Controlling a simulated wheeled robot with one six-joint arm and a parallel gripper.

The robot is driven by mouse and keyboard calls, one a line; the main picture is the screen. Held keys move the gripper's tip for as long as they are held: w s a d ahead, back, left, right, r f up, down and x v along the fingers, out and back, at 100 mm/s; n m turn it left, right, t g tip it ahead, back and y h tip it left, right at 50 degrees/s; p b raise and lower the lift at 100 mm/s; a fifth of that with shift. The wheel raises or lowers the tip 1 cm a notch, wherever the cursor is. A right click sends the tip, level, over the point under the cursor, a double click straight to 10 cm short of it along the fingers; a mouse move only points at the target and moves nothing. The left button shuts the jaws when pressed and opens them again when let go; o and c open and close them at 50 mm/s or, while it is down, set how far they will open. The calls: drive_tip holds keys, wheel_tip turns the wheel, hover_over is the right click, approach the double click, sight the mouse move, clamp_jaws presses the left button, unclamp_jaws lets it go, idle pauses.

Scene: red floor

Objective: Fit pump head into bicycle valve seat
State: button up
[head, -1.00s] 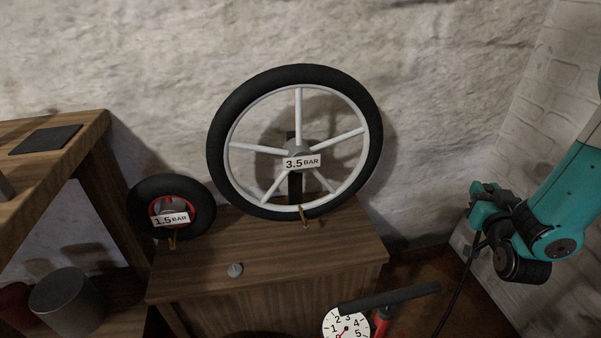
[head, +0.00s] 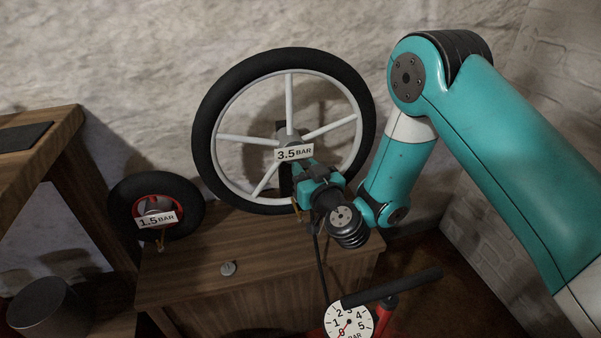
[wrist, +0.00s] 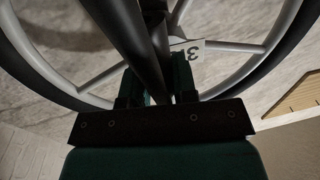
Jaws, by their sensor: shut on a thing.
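The large bicycle wheel (head: 204,140), with a black tyre, pale spokes and a 3.5 BAR label (head: 294,153), stands on the wooden cabinet. A bit of its brass-coloured valve (head: 297,213) shows at the bottom, beside my gripper. My gripper (head: 303,178) is at the lower part of this wheel, shut on the pump head, which is mostly hidden by the fingers and wrist. A dark hose (head: 321,265) hangs down from the gripper towards the pump. In the wrist view a dark tube (wrist: 125,38) crosses before my gripper (wrist: 158,84); whether head and valve touch cannot be told.
A small wheel (head: 194,188) marked 1.5 BAR stands left on the cabinet (head: 200,290). A small grey cap (head: 228,268) lies on its top. The pump's gauge (head: 349,320) and dark handle (head: 400,287) are in front. A wooden table (head: 60,135) is at left.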

drive_tip(key=shift+s+a+y, duration=0.2)
drive_tip(key=shift+a+y, duration=0.1)
drive_tip(key=shift+a, duration=0.3)
drive_tip(key=shift+r, duration=0.1)
wheel_tip(320, 180, down, 6)
drive_tip(key=b, duration=0.4)
drive_tip(key=shift+b, duration=0.4)
drive_tip(key=shift+r+p, duration=0.1)
drive_tip(key=shift+p, duration=0.6)
idle(1.1)
drive_tip(key=shift+f+b, duration=1.45)
drive_tip(key=shift+f, duration=0.6)
drive_tip(key=o, duration=1)
drive_tip(key=shift+r, duration=0.1)
wheel_tip(320, 180, up, 20)
drive_tip(key=p, duration=1.5)
drive_tip(key=shift+p, duration=0.3)
